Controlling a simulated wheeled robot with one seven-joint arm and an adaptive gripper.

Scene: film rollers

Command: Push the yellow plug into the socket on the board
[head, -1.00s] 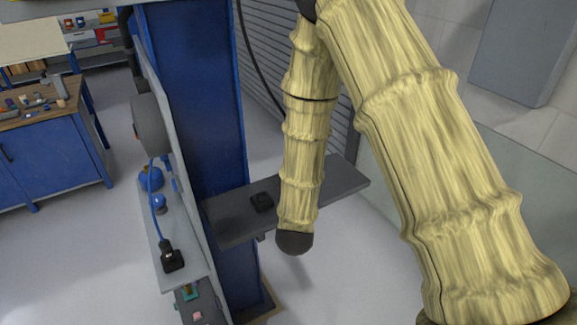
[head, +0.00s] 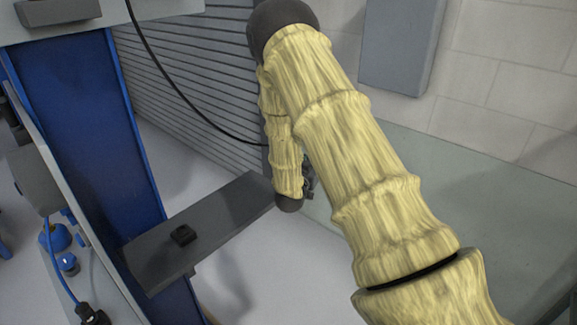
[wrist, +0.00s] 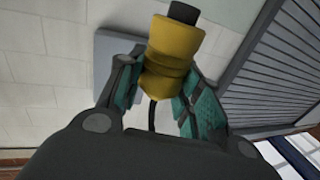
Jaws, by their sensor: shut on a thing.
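The yellow plug (wrist: 172,45), a ribbed cylinder with a dark end, shows in the wrist view. My gripper (wrist: 160,82) is shut on it, with teal-padded fingers on either side and the dark end pointing away. A dark cable shows between the fingers below the plug. In the head view only a small dark part of my gripper (head: 309,178) shows beside my arm's end, and the plug is hidden. I cannot make out a yellow-plug socket for certain; a small black block (head: 184,235) sits on the grey shelf (head: 225,205).
A blue post (head: 85,120) stands left of the shelf. Blue fittings (head: 56,238) and a black block with a blue cable (head: 92,315) are at the lower left. A slatted grey shutter (head: 185,75) and a hanging black cable (head: 170,75) are behind.

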